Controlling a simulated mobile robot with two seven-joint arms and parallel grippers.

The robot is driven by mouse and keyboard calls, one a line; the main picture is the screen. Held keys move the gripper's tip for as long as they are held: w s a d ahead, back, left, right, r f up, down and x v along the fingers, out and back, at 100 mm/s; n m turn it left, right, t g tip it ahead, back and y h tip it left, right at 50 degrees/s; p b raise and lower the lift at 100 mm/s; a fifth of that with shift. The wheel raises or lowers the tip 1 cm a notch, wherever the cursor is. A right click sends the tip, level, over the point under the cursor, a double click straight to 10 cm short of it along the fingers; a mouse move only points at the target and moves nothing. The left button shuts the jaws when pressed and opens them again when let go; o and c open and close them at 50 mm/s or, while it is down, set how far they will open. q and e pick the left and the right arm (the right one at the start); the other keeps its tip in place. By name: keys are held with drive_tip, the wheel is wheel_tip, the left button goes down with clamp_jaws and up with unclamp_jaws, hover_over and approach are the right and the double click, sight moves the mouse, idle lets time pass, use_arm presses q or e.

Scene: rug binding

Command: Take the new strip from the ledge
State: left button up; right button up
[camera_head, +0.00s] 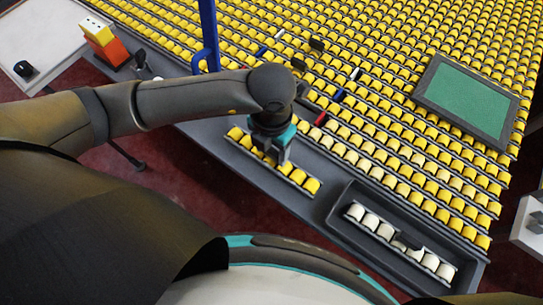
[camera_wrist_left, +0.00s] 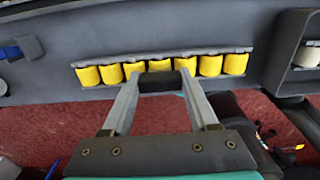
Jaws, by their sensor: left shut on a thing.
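The new strip (camera_head: 299,178), a short row of yellow rollers on a grey rail, is at the front ledge (camera_head: 215,145). In the left wrist view, the strip (camera_wrist_left: 210,66) lies across the picture, over the grey ledge surface (camera_wrist_left: 150,25). My left gripper (camera_head: 277,153) is over the middle of the strip and hides part of it in the head view. In the left wrist view, my left gripper (camera_wrist_left: 162,82) is shut on a dark block at the strip's middle. I cannot tell whether the strip touches the ledge. My right gripper is not in view.
A dark tray (camera_head: 338,213) at the ledge's right holds a strip of white rollers (camera_head: 437,264). Rows of yellow rollers (camera_head: 400,60) fill the surface behind, with a green panel (camera_head: 465,100) on them. A blue post (camera_head: 209,35) stands near my left arm.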

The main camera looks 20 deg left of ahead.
use_arm(q)
clamp_jaws()
drive_tip(key=shift+r, duration=0.1)
